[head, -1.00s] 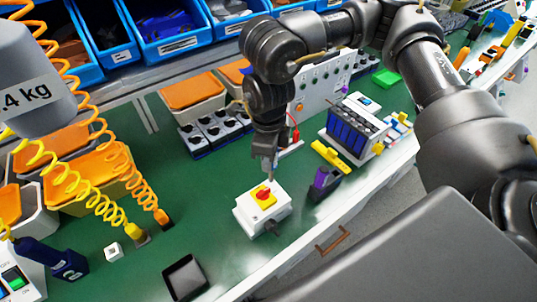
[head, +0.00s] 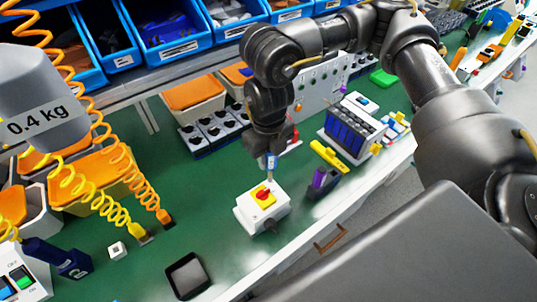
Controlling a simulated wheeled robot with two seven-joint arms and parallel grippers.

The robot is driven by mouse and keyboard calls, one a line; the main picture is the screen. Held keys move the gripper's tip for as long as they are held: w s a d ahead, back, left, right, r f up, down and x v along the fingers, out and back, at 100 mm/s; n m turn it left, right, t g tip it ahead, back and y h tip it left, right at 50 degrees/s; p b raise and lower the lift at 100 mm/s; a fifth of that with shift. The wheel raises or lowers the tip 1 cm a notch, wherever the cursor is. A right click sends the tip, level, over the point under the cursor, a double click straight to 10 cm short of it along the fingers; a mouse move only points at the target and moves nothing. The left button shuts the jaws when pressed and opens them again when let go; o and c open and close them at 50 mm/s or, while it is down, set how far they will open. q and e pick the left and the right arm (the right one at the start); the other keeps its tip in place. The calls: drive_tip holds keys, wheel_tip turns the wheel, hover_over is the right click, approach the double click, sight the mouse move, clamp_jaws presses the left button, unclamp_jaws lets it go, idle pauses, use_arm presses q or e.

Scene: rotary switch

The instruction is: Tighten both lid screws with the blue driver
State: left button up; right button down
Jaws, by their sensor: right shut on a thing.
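The white switch box (head: 262,214) stands on the green bench top. Its lid carries a yellow plate with a red rotary knob (head: 264,196), and a dark cable gland sticks out at its front. My right gripper (head: 269,154) is above the back of the box, pointing down. It is shut on the blue driver (head: 270,162), whose thin shank points down at the lid's back edge. I cannot tell whether the tip touches a screw. The lid screws are too small to make out. My left gripper is not in view.
A dark tray (head: 187,276) lies in front left of the box. A black and purple tool (head: 322,183) stands close on the right, with a yellow clamp (head: 329,156) behind it. Coiled cords and a grey 0.4 kg weight (head: 45,95) hang at the left.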

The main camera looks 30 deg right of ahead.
drive_tip(key=m+p, duration=0.1)
drive_tip(key=m, duration=0.1)
drive_tip(key=m+p, duration=0.1)
drive_tip(key=m, duration=0.1)
drive_tip(key=shift+s+d+r+m, duration=0.1)
drive_tip(key=shift+d+r+m, duration=0.05)
drive_tip(key=shift+m, duration=0.15)
drive_tip(key=shift+f, duration=0.2)
drive_tip(key=shift+r+p, duration=2.4)
drive_tip(key=shift+r, duration=0.65)
